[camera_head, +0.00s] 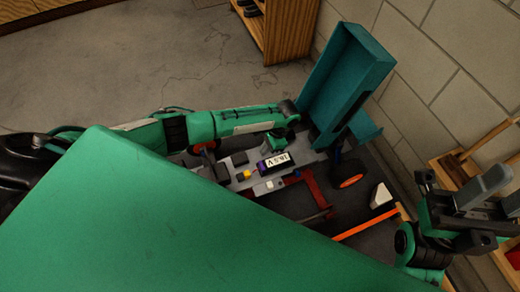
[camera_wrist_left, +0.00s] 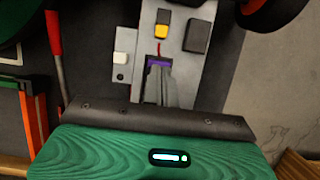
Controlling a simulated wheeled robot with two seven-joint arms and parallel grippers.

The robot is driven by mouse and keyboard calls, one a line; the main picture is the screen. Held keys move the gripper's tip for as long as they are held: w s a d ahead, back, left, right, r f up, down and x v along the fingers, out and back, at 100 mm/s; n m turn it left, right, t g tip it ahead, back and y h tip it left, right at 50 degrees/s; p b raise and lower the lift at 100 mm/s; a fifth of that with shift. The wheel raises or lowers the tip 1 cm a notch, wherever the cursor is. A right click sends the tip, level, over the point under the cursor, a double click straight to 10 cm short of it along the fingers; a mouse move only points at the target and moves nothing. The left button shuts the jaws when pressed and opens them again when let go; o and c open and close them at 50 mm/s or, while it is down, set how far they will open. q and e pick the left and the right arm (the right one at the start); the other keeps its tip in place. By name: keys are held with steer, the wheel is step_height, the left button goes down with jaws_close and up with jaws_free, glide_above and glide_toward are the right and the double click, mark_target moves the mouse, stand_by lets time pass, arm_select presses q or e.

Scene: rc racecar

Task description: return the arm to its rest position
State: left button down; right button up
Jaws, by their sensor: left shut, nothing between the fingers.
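My left arm (camera_head: 235,122) reaches in from the left over the RC car. My left gripper (camera_head: 275,146) is over the car's grey chassis (camera_head: 236,177), beside a purple battery (camera_head: 277,163) with a white label. In the left wrist view, the left gripper (camera_wrist_left: 160,78) is shut and empty. Its tips are in front of a purple patch (camera_wrist_left: 159,60), and whether they touch it is unclear. My right gripper (camera_head: 475,195) is at the right edge, away from the car; its jaw opening is unclear.
A teal open box-like piece (camera_head: 347,78) stands tall behind the car, close to the arm. A car wheel (camera_head: 348,174), a red-handled tool (camera_wrist_left: 54,32), an orange strip (camera_head: 366,225) and a white block (camera_head: 380,196) lie near. A block wall (camera_head: 445,75) bounds the right.

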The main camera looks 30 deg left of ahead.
arm_select(q)
steer(key=shift+w+d+r, duration=0.15)
steer(key=shift+w+r, duration=0.05)
steer(key=shift+r, duration=0.4)
